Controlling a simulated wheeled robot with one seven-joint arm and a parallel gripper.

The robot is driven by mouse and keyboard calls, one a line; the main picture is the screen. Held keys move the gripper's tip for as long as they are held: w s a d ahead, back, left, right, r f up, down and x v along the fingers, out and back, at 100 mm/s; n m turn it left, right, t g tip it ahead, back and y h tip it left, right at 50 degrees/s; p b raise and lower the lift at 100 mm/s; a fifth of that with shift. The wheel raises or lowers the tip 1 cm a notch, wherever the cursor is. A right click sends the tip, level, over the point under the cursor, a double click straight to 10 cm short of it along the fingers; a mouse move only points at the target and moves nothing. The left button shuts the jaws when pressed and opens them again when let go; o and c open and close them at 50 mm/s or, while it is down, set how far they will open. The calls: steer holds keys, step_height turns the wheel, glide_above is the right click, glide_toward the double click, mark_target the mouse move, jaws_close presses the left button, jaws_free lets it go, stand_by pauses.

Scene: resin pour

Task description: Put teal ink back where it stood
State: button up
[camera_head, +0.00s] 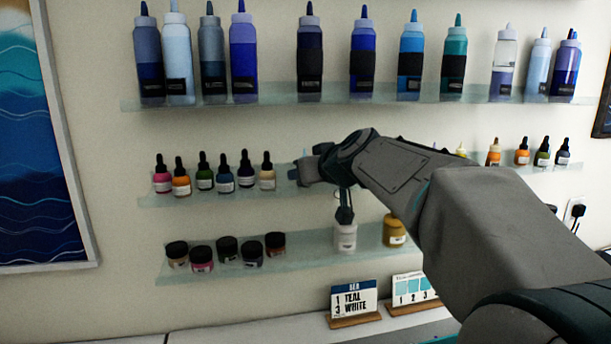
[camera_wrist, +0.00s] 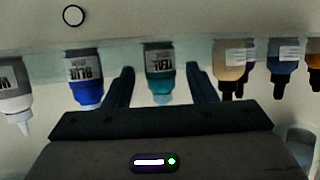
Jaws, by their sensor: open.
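The teal ink (camera_wrist: 159,86) is a small bottle with a dark label reading TEAL. The wrist view shows it upside down, with its base at the glass shelf. My gripper (camera_wrist: 160,75) is open, with one finger on each side of the bottle and visible gaps between. In the head view my gripper (camera_head: 302,172) is at the middle shelf (camera_head: 220,192), right of the dropper bottles, and covers most of the teal ink's place.
In the wrist view a blue bottle (camera_wrist: 84,80) and a white bottle (camera_wrist: 14,100) stand on one side, and a beige dropper bottle (camera_wrist: 229,65) on the other. Large bottles line the upper shelf (camera_head: 280,101). Jars stand on the lower shelf (camera_head: 310,243). A card (camera_head: 354,297) reads BEA, 1 TEAL, 3 WHITE.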

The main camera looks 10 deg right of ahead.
steer(key=b+v, duration=0.2)
steer(key=v, duration=0.8)
steer(key=s+a+f+m+g+h, duration=0.1)
steer(key=s+f+g, duration=0.2)
steer(key=s+f, duration=0.4)
steer(key=s+f+g+h, duration=0.1)
steer(key=s+f+g, duration=0.2)
steer(key=s+f, duration=0.4)
steer(key=s+a+f+m+g+h, duration=0.1)
steer(key=s+f+g, duration=0.3)
steer(key=f, duration=1.4)
steer(key=s, duration=0.3)
steer(key=shift+a+f+m, duration=0.3)
steer(key=shift+c, duration=0.2)
